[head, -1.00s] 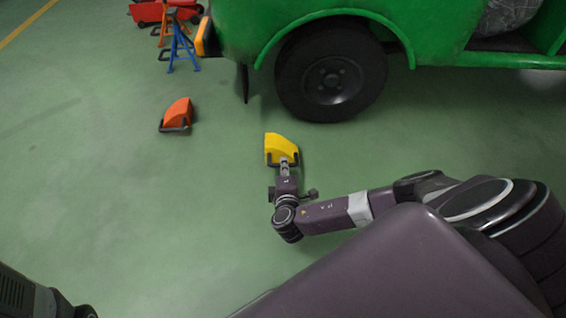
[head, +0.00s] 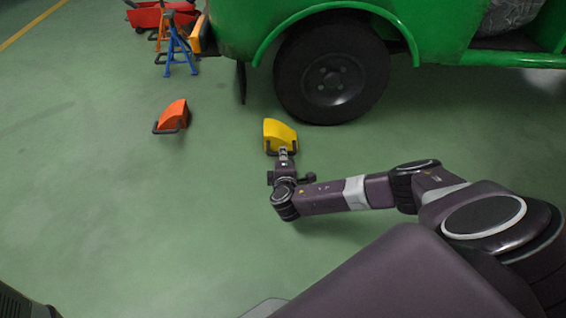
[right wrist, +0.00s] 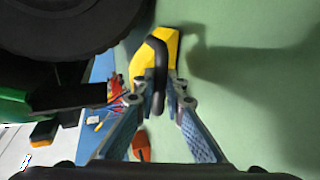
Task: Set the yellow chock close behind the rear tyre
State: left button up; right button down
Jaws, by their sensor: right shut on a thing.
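The yellow chock (head: 280,134) has a dark handle and is in front of the rear tyre (head: 332,76) in the head view, a little left of it and apart from it. My right gripper (head: 283,155) is shut on the chock's handle. In the right wrist view the fingers (right wrist: 160,88) close on the dark handle, with the yellow chock (right wrist: 138,62) beyond and the tyre (right wrist: 65,22) at upper left. Whether the chock touches the floor I cannot tell. At lower left of the head view only a dark piece of my body shows; my left gripper is not in view.
An orange chock (head: 173,115) stands on the green floor to the left. A blue axle stand (head: 178,50) and a red trolley (head: 150,16) are at upper left. The green rickshaw body (head: 240,25) overhangs the tyre. The floor between chock and tyre is clear.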

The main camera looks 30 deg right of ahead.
aim_at(282, 141)
jog(key=shift+r+b+x, duration=0.2)
jog(key=shift+b+x, duration=0.2)
jog(key=shift+x, duration=0.45)
jog(key=shift+r+b+x, duration=0.2)
jog(key=shift+b+x, duration=0.25)
jog(key=shift+x, duration=0.45)
jog(key=shift+r+b+x, duration=0.2)
jog(key=shift+b+x, duration=0.2)
jog(key=shift+x, duration=0.45)
jog(key=shift+w+d, duration=0.35)
jog(key=shift+w, duration=0.2)
jog(key=shift+w+d, duration=0.4)
jog(key=shift+w, duration=0.15)
jog(key=shift+s+d+f+p, duration=0.15)
jog(key=shift+s+d, duration=0.2)
jog(key=shift+d, duration=0.2)
jog(key=shift+s+d+r+p, duration=0.15)
jog(key=shift+s+d, duration=0.15)
jog(key=shift+d, duration=0.3)
jog(key=shift+s+d+f+p, duration=0.15)
jog(key=shift+s+d, duration=0.2)
jog(key=shift+d, duration=0.2)
jog(key=c, duration=1.9)
grip_release()
jog(key=shift+o, duration=0.5)
jog(key=shift+s, duration=0.1)
